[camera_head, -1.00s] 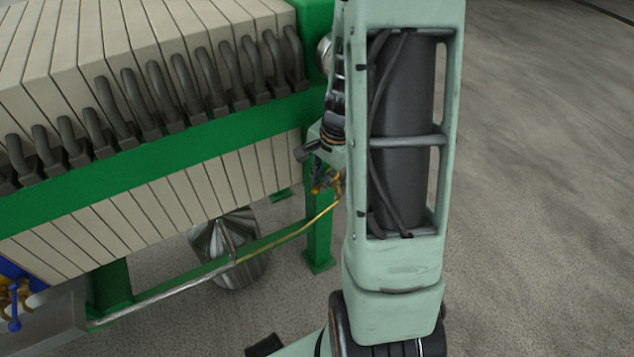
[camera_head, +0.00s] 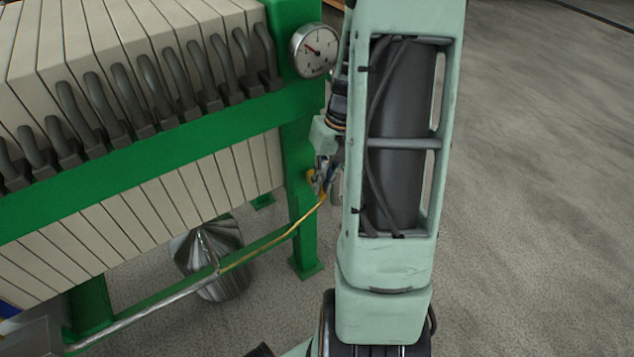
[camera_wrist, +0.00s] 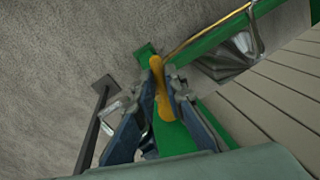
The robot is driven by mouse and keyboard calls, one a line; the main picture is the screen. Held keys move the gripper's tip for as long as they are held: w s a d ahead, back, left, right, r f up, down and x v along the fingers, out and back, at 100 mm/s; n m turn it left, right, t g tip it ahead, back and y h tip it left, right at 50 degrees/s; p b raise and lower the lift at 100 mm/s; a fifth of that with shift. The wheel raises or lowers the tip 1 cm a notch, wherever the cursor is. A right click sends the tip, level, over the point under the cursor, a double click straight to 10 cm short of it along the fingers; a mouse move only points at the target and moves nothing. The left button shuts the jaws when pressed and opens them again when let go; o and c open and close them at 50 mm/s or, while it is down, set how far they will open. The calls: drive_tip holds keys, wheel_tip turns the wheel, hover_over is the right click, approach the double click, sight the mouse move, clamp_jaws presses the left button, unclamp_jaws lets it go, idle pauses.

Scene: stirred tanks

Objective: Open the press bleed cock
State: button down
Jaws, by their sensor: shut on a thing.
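The press bleed cock shows as a yellow handle (camera_wrist: 158,88) in the wrist view, standing lengthwise between my fingers. My gripper (camera_wrist: 163,92) is shut on this handle, with one finger on each side of it. In the head view my gripper (camera_head: 322,178) is small and partly behind my own arm. A bit of the yellow cock (camera_head: 311,183) shows beside it, by the green end post. A thin brass-coloured pipe (camera_head: 262,258) runs from the cock down to the left. The cock's body is mostly hidden.
The filter press has pale plates (camera_head: 150,210), a green frame (camera_head: 296,228) and a row of dark handles. A round gauge (camera_head: 312,50) sits on its end, near my arm. A shiny metal vessel (camera_head: 208,270) stands below. The floor to the right is clear.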

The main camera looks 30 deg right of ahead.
drive_tip(key=shift+d+n, duration=0.5)
drive_tip(key=shift+n, duration=0.6)
drive_tip(key=shift+d, duration=0.1)
drive_tip(key=c, duration=2)
unclamp_jaws()
drive_tip(key=shift+o, duration=0.2)
drive_tip(key=shift+r, duration=0.1)
wheel_tip(320, 180, up, 12)
drive_tip(key=d, duration=0.2)
drive_tip(key=shift+d+f, duration=0.15)
drive_tip(key=shift+f, duration=0.05)
drive_tip(key=shift+s+f, duration=0.1)
